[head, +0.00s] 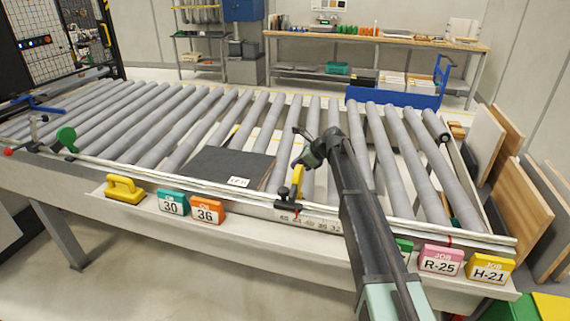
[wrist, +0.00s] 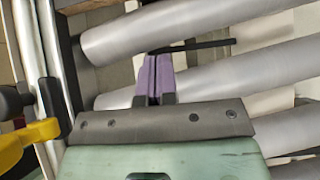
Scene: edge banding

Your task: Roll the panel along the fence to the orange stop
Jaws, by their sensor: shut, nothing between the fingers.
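The dark panel (head: 225,167) lies flat on the rollers against the front fence (head: 130,165), with a small white label at its front right corner. A yellow-orange upright piece (head: 298,179) with a dark clamp sits on the fence, right of the panel; it may be the orange stop. A yellow piece also shows at the left of the wrist view (wrist: 28,138). My gripper (head: 297,163) is over the rollers right of the panel, close to this piece. In the wrist view its purple fingers (wrist: 153,57) are together and empty. Whether they touch anything is unclear.
A thin dark bar (wrist: 195,46) lies just beyond the fingertips. A green knob (head: 66,138) stands at the fence's left end. Job tags, including an orange one (head: 208,210), and a yellow handle (head: 124,189) line the front ledge. Rollers left of the panel are clear.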

